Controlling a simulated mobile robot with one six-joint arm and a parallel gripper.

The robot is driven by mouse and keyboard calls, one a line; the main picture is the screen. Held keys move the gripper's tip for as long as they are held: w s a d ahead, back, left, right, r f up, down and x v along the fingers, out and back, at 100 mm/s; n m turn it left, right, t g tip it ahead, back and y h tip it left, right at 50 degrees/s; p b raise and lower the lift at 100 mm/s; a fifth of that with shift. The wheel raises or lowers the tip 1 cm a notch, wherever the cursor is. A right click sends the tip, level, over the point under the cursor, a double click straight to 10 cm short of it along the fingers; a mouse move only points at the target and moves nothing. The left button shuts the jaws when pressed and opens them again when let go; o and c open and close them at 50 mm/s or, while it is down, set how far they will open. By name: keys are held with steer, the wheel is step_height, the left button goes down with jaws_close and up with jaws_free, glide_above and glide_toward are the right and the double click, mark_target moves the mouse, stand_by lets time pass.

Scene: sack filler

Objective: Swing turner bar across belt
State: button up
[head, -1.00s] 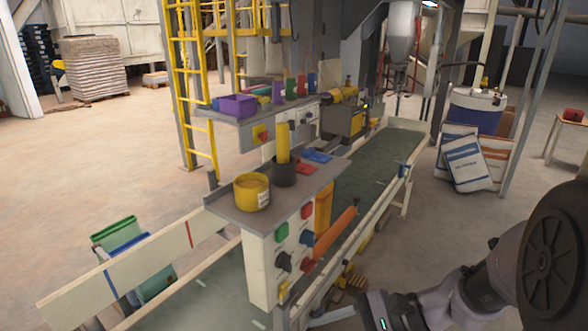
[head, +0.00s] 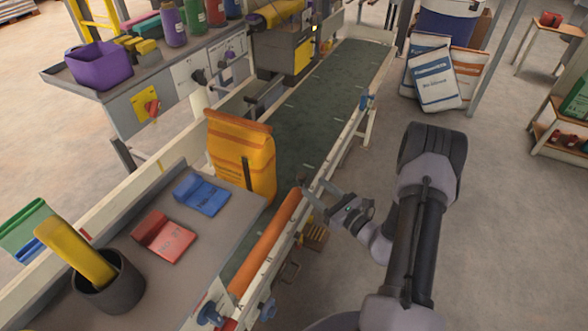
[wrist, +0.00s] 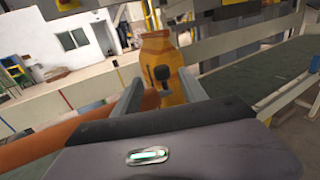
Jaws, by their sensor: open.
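The orange turner bar (head: 265,245) lies lengthwise along the belt's near right edge. It also shows at the lower left of the wrist view (wrist: 60,146). A dark knob (wrist: 162,74) appears between my fingers in the wrist view; whether they touch it I cannot tell. My gripper (head: 318,194) is open beside the bar's far end, and its two fingers show in the wrist view (wrist: 161,84). The green belt (head: 325,100) runs away to the back. A yellow-orange sack (head: 240,155) stands upright at the belt, left of the bar, and behind the knob in the wrist view (wrist: 160,50).
A grey control shelf (head: 130,240) at the lower left holds a red plate (head: 163,238), a blue plate (head: 202,194) and a dark cup (head: 108,285). Pale rails (head: 358,110) edge the belt. Filled bags (head: 435,80) stand at the back right. The floor right of my arm is clear.

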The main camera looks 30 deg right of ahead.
steer(key=b+x, duration=0.1)
steer(key=x, duration=0.9)
steer(key=shift+w+b, duration=0.15)
steer(key=shift+b, duration=0.15)
jaws_close()
stand_by(0.7)
